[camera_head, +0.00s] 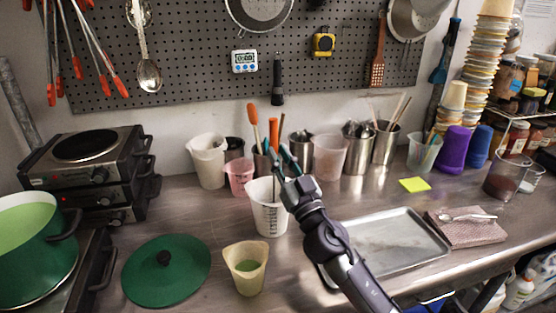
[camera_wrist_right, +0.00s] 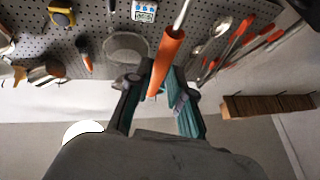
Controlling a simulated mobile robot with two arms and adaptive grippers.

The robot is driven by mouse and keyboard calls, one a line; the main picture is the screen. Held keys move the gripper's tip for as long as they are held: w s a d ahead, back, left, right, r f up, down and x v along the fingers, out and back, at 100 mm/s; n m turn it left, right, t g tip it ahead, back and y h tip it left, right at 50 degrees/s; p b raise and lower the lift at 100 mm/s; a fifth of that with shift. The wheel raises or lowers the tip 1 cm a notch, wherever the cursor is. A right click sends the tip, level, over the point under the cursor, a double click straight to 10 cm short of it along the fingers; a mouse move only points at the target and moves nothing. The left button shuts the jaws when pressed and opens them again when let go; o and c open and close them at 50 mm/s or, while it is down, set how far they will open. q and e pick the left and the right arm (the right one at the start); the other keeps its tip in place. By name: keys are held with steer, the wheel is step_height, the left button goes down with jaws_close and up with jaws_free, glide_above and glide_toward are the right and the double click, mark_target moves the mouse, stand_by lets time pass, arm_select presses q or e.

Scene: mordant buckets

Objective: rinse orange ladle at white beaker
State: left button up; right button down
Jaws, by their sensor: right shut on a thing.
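The white beaker (camera_head: 270,220), with dark graduation marks, stands on the steel counter at the middle of the head view. My right gripper (camera_head: 284,165) is above its rim, shut on the orange handle of the ladle (camera_head: 274,133). In the right wrist view the orange ladle (camera_wrist_right: 168,58) sits between the teal fingers of the gripper (camera_wrist_right: 160,88), with its metal shaft running off the top. In the head view a thin shaft seems to run down into the beaker; the bowl is hidden. My left gripper is not in view.
A translucent cup with green liquid (camera_head: 246,272) stands in front left of the beaker, beside a green lid (camera_head: 166,270). A metal tray (camera_head: 395,240) lies to the right. Utensil containers (camera_head: 330,155) stand close behind. A green pot (camera_head: 35,255) is at far left.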

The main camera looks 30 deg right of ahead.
steer(key=shift+s+a, duration=0.4)
steer(key=shift+a, duration=0.3)
steer(key=shift+d, duration=0.1)
steer(key=shift+w+d, duration=0.4)
steer(key=shift+d, duration=0.2)
steer(key=shift+a, duration=0.1)
